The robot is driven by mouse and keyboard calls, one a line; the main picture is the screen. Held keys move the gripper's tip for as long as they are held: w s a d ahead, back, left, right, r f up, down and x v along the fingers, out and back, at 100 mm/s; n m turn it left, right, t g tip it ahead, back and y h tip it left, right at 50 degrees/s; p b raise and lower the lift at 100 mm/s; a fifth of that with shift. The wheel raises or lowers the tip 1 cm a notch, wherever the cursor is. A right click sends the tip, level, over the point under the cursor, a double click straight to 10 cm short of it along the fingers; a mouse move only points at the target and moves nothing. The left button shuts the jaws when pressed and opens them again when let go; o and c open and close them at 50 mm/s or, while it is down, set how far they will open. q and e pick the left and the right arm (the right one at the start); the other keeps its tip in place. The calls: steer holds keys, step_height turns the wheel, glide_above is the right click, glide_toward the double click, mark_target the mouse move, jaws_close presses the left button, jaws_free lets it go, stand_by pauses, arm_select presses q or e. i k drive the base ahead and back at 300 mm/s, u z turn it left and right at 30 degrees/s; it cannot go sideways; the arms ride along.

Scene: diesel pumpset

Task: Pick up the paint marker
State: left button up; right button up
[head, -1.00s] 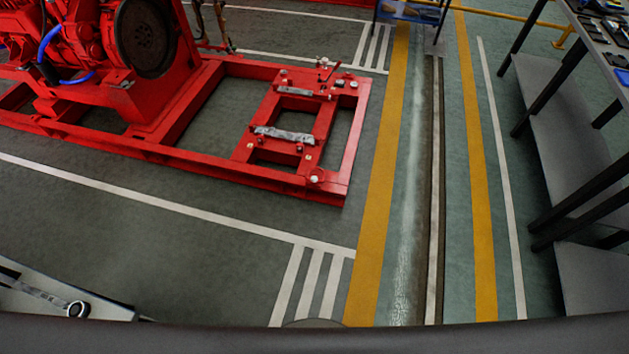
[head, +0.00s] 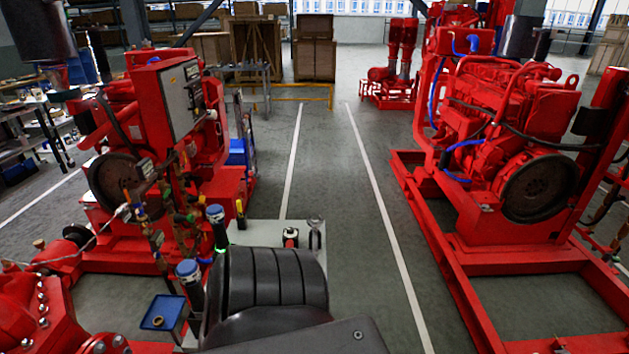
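I cannot make out the paint marker for certain. A thin dark upright item with a yellow part (head: 240,214) stands at the far left of a pale flat top (head: 262,233), but it is too small to identify. No gripper fingers show in the head view. A large black ribbed shape (head: 270,278) at the bottom middle, likely part of me, hides much of the pale top.
A red engine set with a control panel (head: 181,96) stands close on the left. Another red engine (head: 520,130) on a red frame stands on the right. A white-lined aisle (head: 335,190) between them is clear. Wooden crates (head: 315,48) stand behind a yellow rail (head: 300,88).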

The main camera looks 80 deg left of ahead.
mark_target(238, 202)
steer(key=u, duration=2.85)
steer(key=i, duration=0.65)
steer(key=u, duration=0.15)
steer(key=k, duration=1.65)
steer(key=z, duration=1.4)
steer(key=i, duration=2.05)
